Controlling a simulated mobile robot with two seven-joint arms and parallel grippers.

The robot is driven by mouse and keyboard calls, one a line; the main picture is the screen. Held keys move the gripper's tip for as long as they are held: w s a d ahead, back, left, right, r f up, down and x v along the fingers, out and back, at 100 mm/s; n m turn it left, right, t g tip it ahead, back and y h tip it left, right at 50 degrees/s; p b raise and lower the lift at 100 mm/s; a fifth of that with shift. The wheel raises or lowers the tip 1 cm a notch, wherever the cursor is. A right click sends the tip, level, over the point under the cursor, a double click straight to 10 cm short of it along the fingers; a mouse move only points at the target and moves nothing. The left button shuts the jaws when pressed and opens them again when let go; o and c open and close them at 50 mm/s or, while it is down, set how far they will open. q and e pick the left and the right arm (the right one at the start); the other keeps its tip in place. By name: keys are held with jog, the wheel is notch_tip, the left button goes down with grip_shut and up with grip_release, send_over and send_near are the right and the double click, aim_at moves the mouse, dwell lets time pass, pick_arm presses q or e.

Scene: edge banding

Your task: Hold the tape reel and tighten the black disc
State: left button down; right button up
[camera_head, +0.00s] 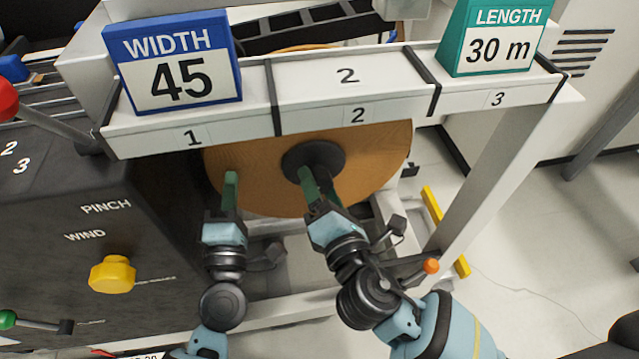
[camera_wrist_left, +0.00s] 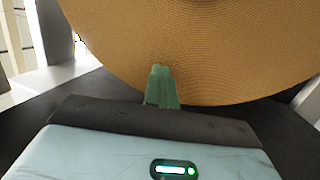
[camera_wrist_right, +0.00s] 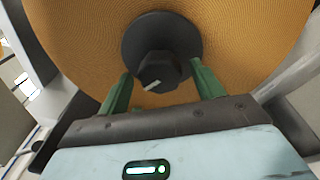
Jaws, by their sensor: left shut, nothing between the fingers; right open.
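The tape reel (camera_head: 265,185) is a large orange-brown disc under the shelf in the head view. It also fills the top of the left wrist view (camera_wrist_left: 200,50) and the right wrist view (camera_wrist_right: 245,40). The black disc (camera_head: 300,155) sits at its centre, with a knob on the front clear in the right wrist view (camera_wrist_right: 155,72). My left gripper (camera_head: 231,178) is shut and empty, its fingertips at the reel's lower left face; contact is unclear. My right gripper (camera_head: 316,180) is open, its fingers (camera_wrist_right: 160,88) on either side of the knob.
A white shelf (camera_head: 330,95) runs above the reel, bearing a blue WIDTH 45 sign (camera_head: 175,62) and a green LENGTH 30 m sign (camera_head: 495,38). A dark machine panel with a yellow knob (camera_head: 112,274) stands at left. A white post (camera_head: 490,180) stands at right.

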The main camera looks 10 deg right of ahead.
jog(key=shift+w, duration=0.5)
jog(key=c, duration=1)
jog(key=shift+a, duration=0.1)
